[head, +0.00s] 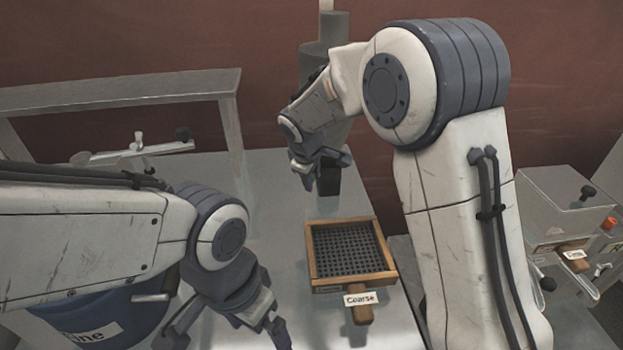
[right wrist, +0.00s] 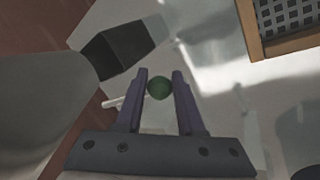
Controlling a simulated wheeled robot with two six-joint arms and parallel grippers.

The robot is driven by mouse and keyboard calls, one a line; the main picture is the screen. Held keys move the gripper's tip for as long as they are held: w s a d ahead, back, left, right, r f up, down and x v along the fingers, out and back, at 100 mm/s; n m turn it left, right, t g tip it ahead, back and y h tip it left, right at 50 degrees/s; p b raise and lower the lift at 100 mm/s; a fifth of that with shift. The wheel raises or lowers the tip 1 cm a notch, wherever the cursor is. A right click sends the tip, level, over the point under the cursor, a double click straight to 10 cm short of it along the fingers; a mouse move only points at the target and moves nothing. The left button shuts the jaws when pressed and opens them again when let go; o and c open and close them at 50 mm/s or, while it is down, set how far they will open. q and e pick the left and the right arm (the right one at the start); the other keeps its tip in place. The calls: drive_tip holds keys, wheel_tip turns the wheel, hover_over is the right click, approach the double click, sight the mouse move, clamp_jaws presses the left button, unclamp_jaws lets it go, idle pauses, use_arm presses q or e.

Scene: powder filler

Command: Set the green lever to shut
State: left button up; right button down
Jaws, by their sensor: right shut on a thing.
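The green ball knob of the lever (right wrist: 159,88) sits between the two fingers of my right gripper (right wrist: 159,95) in the right wrist view. The fingers are closed on it. In the head view my right gripper (head: 318,168) is at the grey filler column (head: 325,60), just above its dark lower part (head: 329,182). The green knob is hidden there, so I cannot tell the lever's angle. My left gripper (head: 262,322) hangs low over the table at the bottom, away from the filler; its jaw gap is unclear.
A wooden sieve labelled "Coarse" (head: 312,262) lies on the table in front of the filler. A blue drum (head: 110,318) stands lower left, partly behind my left arm. A metal balance beam (head: 135,152) is at left. A grey box with a second wooden-handled sieve (head: 575,250) is at right.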

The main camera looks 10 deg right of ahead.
drive_tip(key=shift+w+a+f+b, duration=0.2)
drive_tip(key=shift+a+f+b, duration=0.2)
drive_tip(key=shift+f, duration=0.3)
drive_tip(key=c, duration=0.5)
unclamp_jaws()
drive_tip(key=shift+w+a, duration=0.15)
drive_tip(key=shift+c, duration=0.2)
drive_tip(key=shift+r, duration=0.1)
drive_tip(key=d+v, duration=0.1)
drive_tip(key=v, duration=0.9)
drive_tip(key=shift+s+a, duration=0.2)
drive_tip(key=shift+a, duration=0.1)
drive_tip(key=shift+c, duration=0.3)
